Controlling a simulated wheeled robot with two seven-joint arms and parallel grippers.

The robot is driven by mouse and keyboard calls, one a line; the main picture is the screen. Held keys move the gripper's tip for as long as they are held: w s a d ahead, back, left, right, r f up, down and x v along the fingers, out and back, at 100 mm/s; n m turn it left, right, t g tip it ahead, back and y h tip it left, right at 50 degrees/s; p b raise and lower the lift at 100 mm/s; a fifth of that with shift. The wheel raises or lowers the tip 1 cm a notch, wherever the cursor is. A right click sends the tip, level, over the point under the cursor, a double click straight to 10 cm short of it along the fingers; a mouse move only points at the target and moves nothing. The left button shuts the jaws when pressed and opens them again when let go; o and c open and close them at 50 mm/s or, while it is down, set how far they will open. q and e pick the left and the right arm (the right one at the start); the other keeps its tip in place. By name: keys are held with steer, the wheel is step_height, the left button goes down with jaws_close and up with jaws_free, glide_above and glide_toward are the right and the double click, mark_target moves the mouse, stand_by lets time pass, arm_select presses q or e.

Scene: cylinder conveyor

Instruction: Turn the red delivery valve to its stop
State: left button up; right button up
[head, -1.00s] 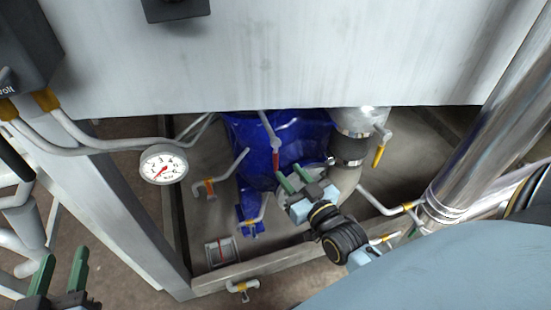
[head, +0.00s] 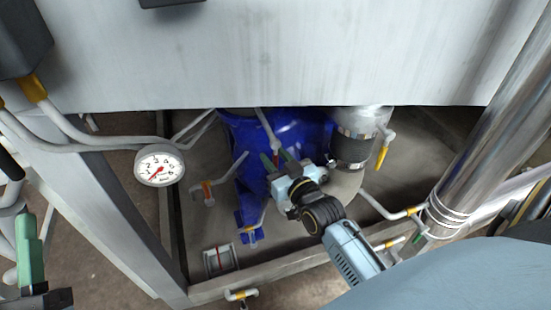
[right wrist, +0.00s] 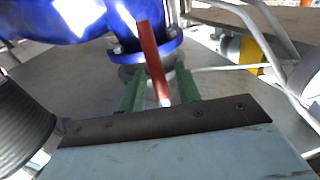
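The red delivery valve shows as a lever with a red grip (head: 276,158) in front of the blue pump body (head: 300,135). In the right wrist view the red grip (right wrist: 149,55) rises tilted between my two green fingers. My right gripper (head: 279,162) is at the grip; it also shows in the right wrist view (right wrist: 160,92). Its fingers stand apart, one on each side of the grip, with visible gaps. The fingers partly hide the grip in the head view. My left gripper (head: 37,245) is at the lower left edge, empty, its fingers apart and partly overlapping.
A pressure gauge (head: 160,166) is on the left. A grey panel (head: 280,60) overhangs the pump. A yellow-handled lever (head: 382,155) is right of the pump, beside a dark-banded pipe (head: 350,150). A thick metal pipe (head: 490,150) rises at the right. Small orange-banded pipes stand around the frame.

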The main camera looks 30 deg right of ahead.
jaws_close()
